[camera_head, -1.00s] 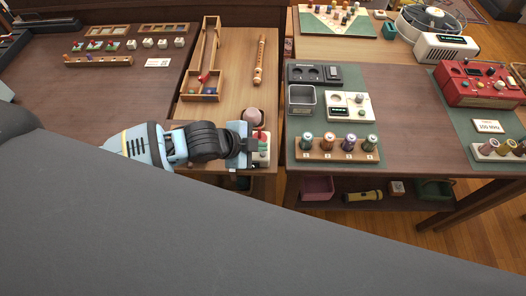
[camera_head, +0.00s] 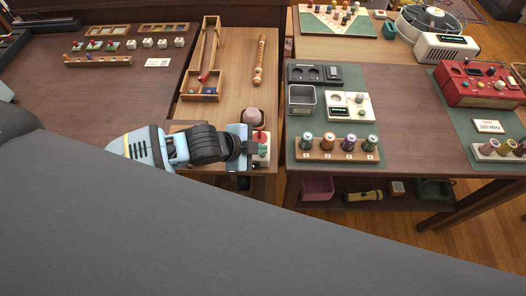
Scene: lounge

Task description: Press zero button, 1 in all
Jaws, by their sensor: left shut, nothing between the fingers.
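My left gripper (camera_head: 249,147) is shut and empty. It is at the front edge of the middle wooden table, against or just above a small pale device (camera_head: 263,150) with red and green parts on top. The gripper hides the left part of this device, and I cannot tell whether they touch. A white unit (camera_head: 348,106) with a small dark display and a round knob stands on the green mat to the right. No label reading zero is legible on either, so I cannot tell which part is the zero button. My right gripper is not in view.
A pinkish round object (camera_head: 253,117) stands just behind the device. A wooden rack of spools (camera_head: 337,149), a metal tin (camera_head: 301,96) and a red radio-like box (camera_head: 478,84) are on the right table. A wooden flute (camera_head: 260,62) lies farther back.

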